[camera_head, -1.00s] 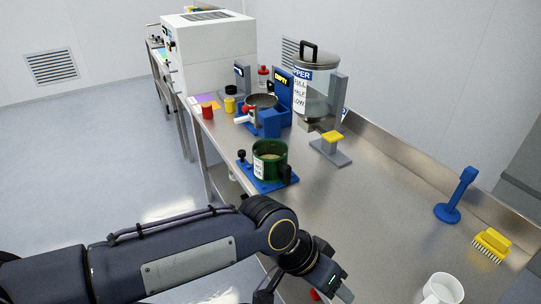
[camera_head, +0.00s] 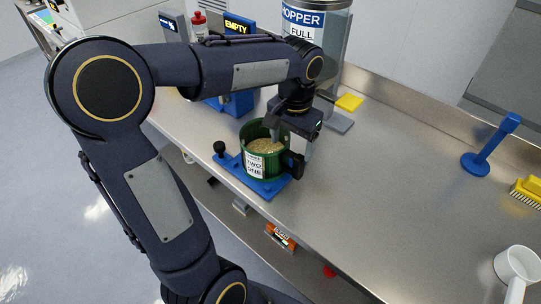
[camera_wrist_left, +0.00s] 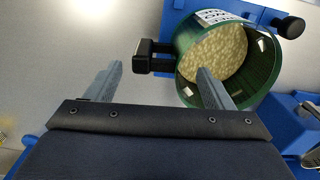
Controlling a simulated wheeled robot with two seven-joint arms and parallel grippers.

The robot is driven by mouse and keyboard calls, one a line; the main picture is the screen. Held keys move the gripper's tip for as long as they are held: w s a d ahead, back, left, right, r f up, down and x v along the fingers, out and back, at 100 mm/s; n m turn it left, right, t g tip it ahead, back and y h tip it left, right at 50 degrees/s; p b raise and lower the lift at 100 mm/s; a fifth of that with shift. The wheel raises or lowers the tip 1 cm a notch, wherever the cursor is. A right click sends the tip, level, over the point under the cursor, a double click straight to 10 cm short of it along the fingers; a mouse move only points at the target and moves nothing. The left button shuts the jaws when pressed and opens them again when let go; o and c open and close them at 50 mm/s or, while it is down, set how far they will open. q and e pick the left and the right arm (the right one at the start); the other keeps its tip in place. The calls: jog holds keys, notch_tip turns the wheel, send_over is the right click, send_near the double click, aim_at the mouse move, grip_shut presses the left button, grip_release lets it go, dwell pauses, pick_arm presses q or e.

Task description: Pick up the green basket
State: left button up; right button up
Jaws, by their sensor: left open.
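The green basket (camera_head: 275,171) stands on a blue base plate (camera_head: 265,189) on the steel bench, filled with pale granules, with a white label on its front. Its black handle (camera_head: 295,164) sticks out to the right. The basket also shows in the left wrist view (camera_wrist_left: 264,72), with the handle (camera_wrist_left: 146,57) on its left. My left gripper (camera_head: 286,138) is just above the basket's handle side, pointing down. In the wrist view its open fingers (camera_wrist_left: 157,78) lie apart, one over the basket's opening and one outside it, with the handle beyond and between them. My right gripper is not in view.
A hopper (camera_head: 303,22) stands behind, with a yellow pad (camera_head: 349,102) beside it. A black knob (camera_head: 219,147) rises from the base plate's left end. A blue stand (camera_head: 490,147), yellow brush (camera_head: 527,191) and white cup (camera_head: 517,264) are at right. The bench middle is clear.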

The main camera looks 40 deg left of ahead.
aim_at(294, 163)
pick_arm(q)
jog(key=shift+d+f, duration=0.1)
jog(key=shift+f, duration=0.2)
jog(key=f, duration=0.7)
jog(key=shift+w+d+f+p, duration=0.1)
jog(key=shift+w+d+p, duration=0.1)
jog(key=shift+d+p, duration=0.1)
jog(key=c, duration=1.3)
